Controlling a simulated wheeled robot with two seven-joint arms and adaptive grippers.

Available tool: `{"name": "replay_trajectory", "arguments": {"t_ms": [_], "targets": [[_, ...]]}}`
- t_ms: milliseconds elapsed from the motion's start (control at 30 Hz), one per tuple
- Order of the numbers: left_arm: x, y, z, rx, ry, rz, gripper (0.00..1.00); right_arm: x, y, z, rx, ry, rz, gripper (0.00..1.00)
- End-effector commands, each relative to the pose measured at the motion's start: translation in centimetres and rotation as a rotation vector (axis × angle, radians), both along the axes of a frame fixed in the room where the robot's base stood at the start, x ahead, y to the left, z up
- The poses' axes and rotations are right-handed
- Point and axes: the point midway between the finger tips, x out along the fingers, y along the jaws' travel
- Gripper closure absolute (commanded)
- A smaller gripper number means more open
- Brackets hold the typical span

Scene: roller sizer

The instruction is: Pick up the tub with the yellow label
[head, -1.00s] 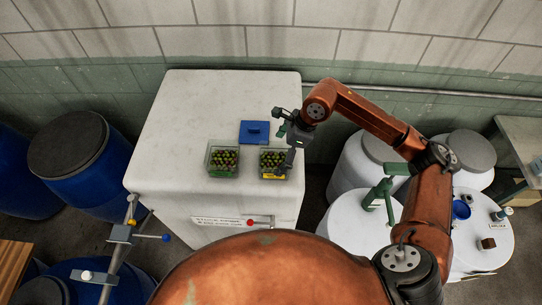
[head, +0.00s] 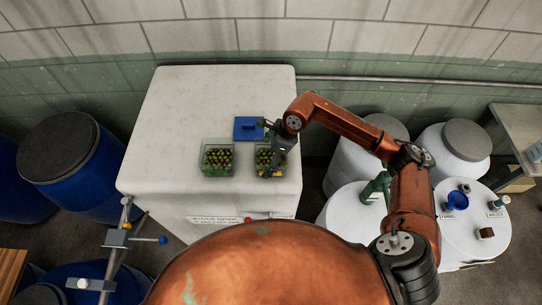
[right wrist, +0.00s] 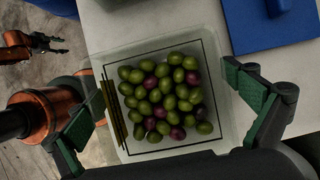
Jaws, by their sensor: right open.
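The tub with the yellow label (head: 263,172) is a clear square tub of green and dark olives near the front right of the white block top. It also fills the middle of the right wrist view (right wrist: 222,100), with a yellowish strip along its left side. My right gripper (head: 275,152) is over this tub, pointing down and partly hiding it. In the right wrist view its green-padded fingers are spread on the tub's left and right sides, with gaps. What looks like my left gripper (right wrist: 48,43) shows small at the upper left of that view, its jaw state unclear.
A similar tub with a green label (head: 217,160) stands to the left on the white block (head: 185,110). A blue lid-like square (head: 248,128) lies behind the tubs. Blue barrels (head: 75,165) stand left; white drums (head: 350,212) stand right.

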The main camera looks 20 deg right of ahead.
Motion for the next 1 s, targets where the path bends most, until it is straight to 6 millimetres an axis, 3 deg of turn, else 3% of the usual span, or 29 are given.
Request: {"name": "replay_trajectory", "arguments": {"t_ms": [200, 1000], "targets": [[0.4, 0.0, 0.4, -0.001, -0.005, -0.001, 0.6, 0.0, 0.3, -1.1, -0.001, 0.001, -0.001, 0.0], [0.1, 0.0, -0.5, 0.0, 0.0, 0.0, 0.6, 0.0, 0.2, -1.4, 0.0, 0.001, -0.002, 0.0]]}}
